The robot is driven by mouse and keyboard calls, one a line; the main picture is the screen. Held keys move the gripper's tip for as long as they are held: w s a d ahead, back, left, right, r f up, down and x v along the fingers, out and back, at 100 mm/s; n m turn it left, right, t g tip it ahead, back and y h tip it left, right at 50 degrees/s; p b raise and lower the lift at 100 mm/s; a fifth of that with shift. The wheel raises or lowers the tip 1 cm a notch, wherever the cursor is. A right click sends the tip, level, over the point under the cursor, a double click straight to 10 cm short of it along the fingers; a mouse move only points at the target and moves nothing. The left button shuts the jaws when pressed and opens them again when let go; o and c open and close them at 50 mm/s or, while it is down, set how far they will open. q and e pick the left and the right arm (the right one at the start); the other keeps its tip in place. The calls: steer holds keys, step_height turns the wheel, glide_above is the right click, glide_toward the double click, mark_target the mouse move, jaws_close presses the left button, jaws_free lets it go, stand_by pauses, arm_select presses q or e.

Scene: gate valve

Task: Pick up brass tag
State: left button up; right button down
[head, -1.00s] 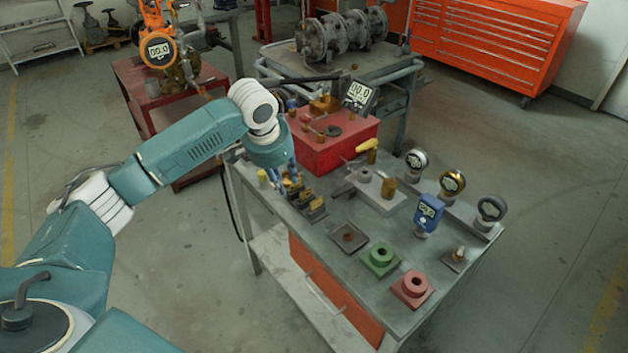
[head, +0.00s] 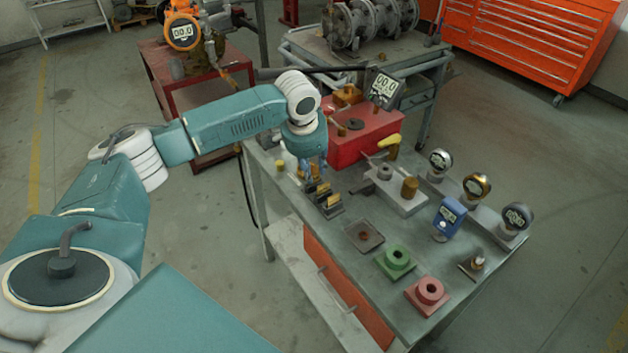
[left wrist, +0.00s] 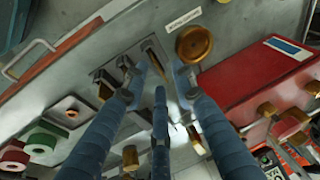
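Several brass tags stand upright in small dark slotted holders (head: 329,209) on the grey workbench. The brass tag (left wrist: 154,58) at the far end of the row lies between my left gripper's fingertips in the left wrist view. My left gripper (head: 313,172) points down just above this end of the row. In the left wrist view its blue fingers (left wrist: 158,80) are spread, with a gap around the tag; I cannot tell whether any finger touches it. In the head view the fingers partly hide this tag. My right gripper is not in view.
A red box (head: 361,146) stands close behind the gripper. A brass knob (left wrist: 193,44) is beside the fingers. Green (head: 395,261) and red (head: 428,295) flanged blocks, a square plate (head: 364,236) and several gauges stand further right on the bench.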

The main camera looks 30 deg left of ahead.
arm_select(q)
steer(key=shift+x, duration=0.9)
steer(key=shift+c, duration=0.6)
jaws_close()
steer(key=shift+a+r, duration=0.1)
steer(key=shift+r, duration=0.05)
